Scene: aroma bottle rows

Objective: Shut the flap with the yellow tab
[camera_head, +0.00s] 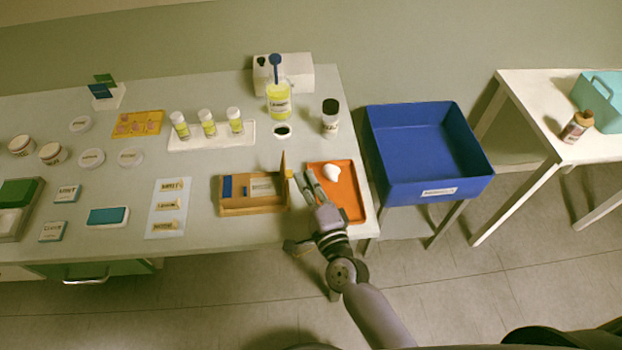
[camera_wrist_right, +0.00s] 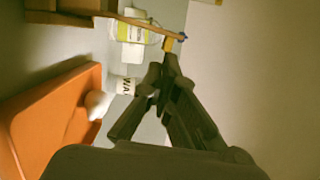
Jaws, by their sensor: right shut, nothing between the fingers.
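The wooden box (camera_head: 255,208) lies near the front edge of the table, with blue panels and a pale compartment. Its flap (camera_head: 283,163) stands upright at the box's right end, with a small yellow tab (camera_head: 290,174) on its right side. My right gripper (camera_head: 307,178) is shut and empty, just right of the tab and over the orange tray. In the right wrist view the flap (camera_wrist_right: 140,22) runs across the top and the yellow tab (camera_wrist_right: 169,44) lies just beyond my fingertips (camera_wrist_right: 163,72). I cannot tell whether they touch. My left gripper is not in view.
The orange tray (camera_head: 350,203) holds a white object (camera_head: 332,172) close to my right gripper. A dark-capped bottle (camera_head: 330,118) and a yellow pump bottle (camera_head: 278,98) stand behind. A blue bin (camera_head: 428,150) is right of the table. A labelled sheet (camera_head: 167,208) lies left of the box.

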